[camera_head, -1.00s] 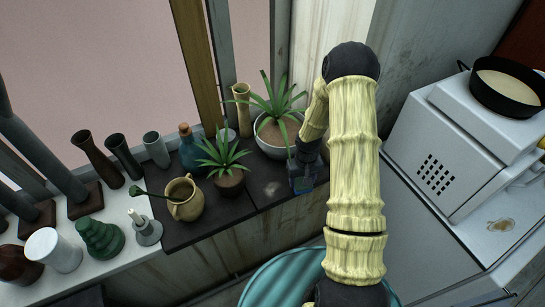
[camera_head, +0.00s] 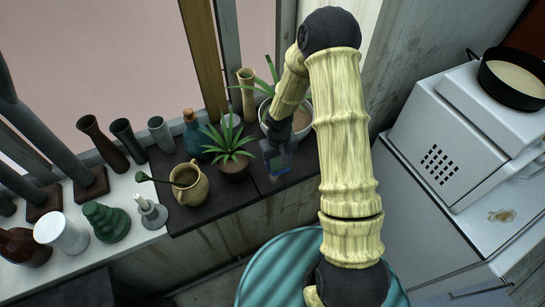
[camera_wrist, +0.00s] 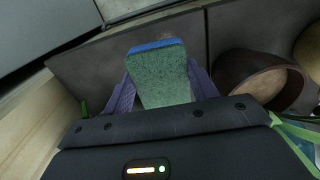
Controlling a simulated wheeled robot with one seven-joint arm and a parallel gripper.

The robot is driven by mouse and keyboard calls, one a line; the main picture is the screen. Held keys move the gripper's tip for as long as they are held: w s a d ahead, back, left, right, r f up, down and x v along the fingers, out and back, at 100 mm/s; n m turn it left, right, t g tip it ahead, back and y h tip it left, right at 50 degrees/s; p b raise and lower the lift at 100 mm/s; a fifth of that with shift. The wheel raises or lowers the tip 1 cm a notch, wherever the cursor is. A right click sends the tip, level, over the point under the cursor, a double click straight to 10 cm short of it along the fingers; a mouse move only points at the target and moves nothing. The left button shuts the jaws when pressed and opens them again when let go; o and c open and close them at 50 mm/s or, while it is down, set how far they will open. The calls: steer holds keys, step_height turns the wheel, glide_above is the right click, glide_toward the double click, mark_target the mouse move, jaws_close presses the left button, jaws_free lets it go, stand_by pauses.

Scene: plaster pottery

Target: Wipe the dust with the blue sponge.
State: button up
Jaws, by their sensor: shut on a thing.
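The sponge (camera_wrist: 160,76), speckled green with a blue edge layer, stands between the two purple fingers of my gripper (camera_wrist: 162,88) in the wrist view. My gripper is shut on it. In the head view my gripper (camera_head: 278,156) is low at the right part of the dark shelf (camera_head: 213,212), beside the small potted plant. Whether the sponge touches the shelf is hard to tell. No dust patch shows clearly now; the sponge and gripper cover part of the shelf there.
A small potted plant (camera_head: 233,168) stands just left of my gripper, and a larger potted plant (camera_head: 265,108) behind it. A tan jug (camera_head: 189,190) and a blue bottle (camera_head: 192,135) stand further left. A teal round surface (camera_head: 270,270) lies below the shelf edge.

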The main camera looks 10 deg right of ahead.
steer(key=shift+s+a+r+n, duration=0.15)
steer(key=shift+a+r, duration=0.15)
steer(key=shift+a, duration=0.2)
steer(key=shift+a+r+n, duration=0.15)
steer(key=shift+a+r, duration=0.1)
steer(key=shift+a, duration=0.25)
steer(key=shift+f, duration=0.2)
